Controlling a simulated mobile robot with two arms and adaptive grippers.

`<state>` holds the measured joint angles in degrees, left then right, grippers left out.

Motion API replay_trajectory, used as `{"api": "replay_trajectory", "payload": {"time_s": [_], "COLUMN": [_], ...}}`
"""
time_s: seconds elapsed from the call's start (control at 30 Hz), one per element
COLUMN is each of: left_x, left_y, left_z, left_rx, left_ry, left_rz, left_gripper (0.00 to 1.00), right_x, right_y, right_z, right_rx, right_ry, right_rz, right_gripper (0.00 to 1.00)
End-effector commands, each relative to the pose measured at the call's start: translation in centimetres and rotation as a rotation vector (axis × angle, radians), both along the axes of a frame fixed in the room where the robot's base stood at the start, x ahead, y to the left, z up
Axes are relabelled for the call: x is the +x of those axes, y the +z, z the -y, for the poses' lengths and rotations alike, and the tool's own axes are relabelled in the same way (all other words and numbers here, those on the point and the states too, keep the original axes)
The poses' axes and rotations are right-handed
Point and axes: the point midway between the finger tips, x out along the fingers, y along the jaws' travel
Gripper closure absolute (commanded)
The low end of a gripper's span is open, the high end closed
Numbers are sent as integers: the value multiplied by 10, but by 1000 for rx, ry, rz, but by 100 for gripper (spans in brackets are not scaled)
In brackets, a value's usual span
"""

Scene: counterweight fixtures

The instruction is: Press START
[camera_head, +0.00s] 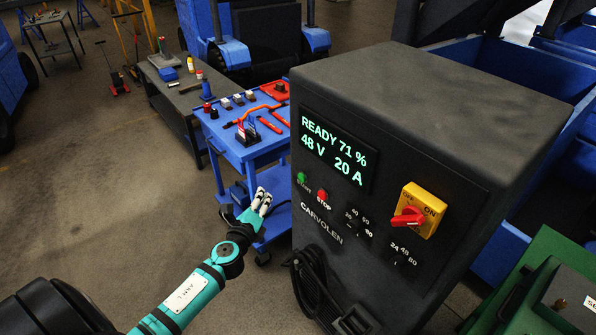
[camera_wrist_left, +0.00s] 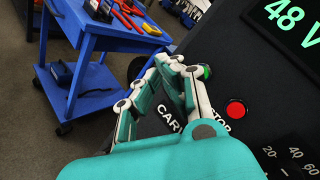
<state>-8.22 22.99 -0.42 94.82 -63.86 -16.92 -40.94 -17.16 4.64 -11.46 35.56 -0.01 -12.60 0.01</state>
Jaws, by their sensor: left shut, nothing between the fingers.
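The dark grey CARVOLEN charger cabinet (camera_head: 440,110) fills the middle right of the head view. Its green START button (camera_head: 302,178) is at the left of the front panel, beside the red STOP button (camera_head: 323,195). My left gripper (camera_head: 263,197) is shut and empty, to the left of START in the head view. In the left wrist view, the closed fingers (camera_wrist_left: 180,66) partly cover the green START button (camera_wrist_left: 206,71). The red STOP button (camera_wrist_left: 235,110) shows clear there. Whether the fingertips touch START, I cannot tell. My right gripper is out of view.
The lit display (camera_head: 338,147) reads READY 71 %, 48 V, 20 A. A red switch on a yellow plate (camera_head: 421,208) and small dials sit right of the buttons. A cable hangs below. A blue tool cart (camera_head: 240,152) stands close behind my left gripper.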

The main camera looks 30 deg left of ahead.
Motion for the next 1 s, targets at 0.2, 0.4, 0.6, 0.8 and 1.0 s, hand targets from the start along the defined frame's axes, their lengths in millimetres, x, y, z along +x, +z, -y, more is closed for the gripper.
{"api": "replay_trajectory", "payload": {"time_s": [0.2, 0.4, 0.6, 0.8, 1.0], "left_x": [1, 1, 10, 35, 60], "left_y": [9, 8, 8, 9, 8], "left_z": [0, 0, 4, 14, 24], "left_rx": [24, 22, 20, 19, 20], "left_ry": [-4, -3, -3, -2, -3], "left_rz": [11, 10, 12, 11, 11], "left_gripper": [100, 100, 100, 100, 100], "right_x": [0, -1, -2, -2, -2], "right_y": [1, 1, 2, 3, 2], "right_z": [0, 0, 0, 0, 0], "right_rx": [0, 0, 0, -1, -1], "right_ry": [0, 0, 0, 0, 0], "right_rz": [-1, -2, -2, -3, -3], "right_gripper": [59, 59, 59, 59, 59]}}
